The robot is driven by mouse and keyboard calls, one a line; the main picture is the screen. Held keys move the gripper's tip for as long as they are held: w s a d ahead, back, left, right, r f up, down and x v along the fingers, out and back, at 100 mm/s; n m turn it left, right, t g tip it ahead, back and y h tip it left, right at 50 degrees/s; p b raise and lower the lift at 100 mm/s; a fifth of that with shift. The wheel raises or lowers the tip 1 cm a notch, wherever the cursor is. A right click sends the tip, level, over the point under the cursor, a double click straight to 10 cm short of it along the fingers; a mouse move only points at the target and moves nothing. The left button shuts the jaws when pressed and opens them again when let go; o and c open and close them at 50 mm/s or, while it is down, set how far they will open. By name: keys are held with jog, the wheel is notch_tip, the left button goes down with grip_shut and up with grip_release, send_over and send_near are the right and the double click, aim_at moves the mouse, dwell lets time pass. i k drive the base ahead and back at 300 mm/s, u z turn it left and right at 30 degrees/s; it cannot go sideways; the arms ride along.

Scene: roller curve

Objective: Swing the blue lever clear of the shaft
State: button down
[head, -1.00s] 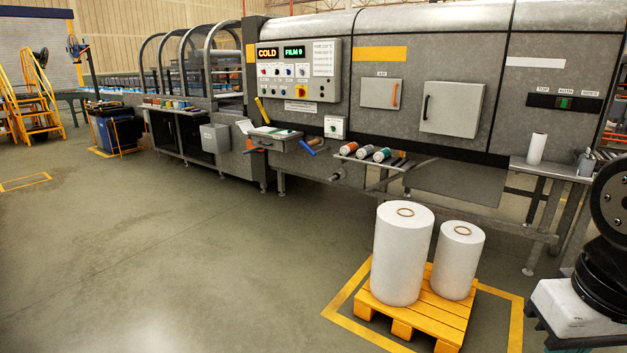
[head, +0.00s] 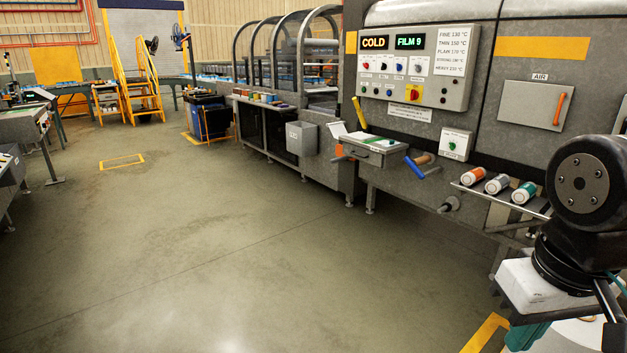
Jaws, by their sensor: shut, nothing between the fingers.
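A grey shaft stub (head: 450,204) with a round collar sticks out of the machine below and to the right of the lever. In this view the lever's lower end and the stub look apart; I cannot tell how the lever sits in depth. My arm's black joint (head: 580,185) is at the right edge, well right of the lever. My gripper is not in view.
A small desk (head: 372,148) juts out left of the lever. A shelf (head: 487,193) with several coloured-end rolls juts out to its right. The control panel (head: 411,67) reads COLD and FILM 9. The floor in front is open. A yellow floor line (head: 485,334) shows at bottom right.

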aim_at(409, 159)
jog(key=u, duration=0.1)
jog(key=i, duration=2.3)
jog(key=z, duration=0.4)
jog(key=i, duration=2.25)
jog(key=z, duration=0.45)
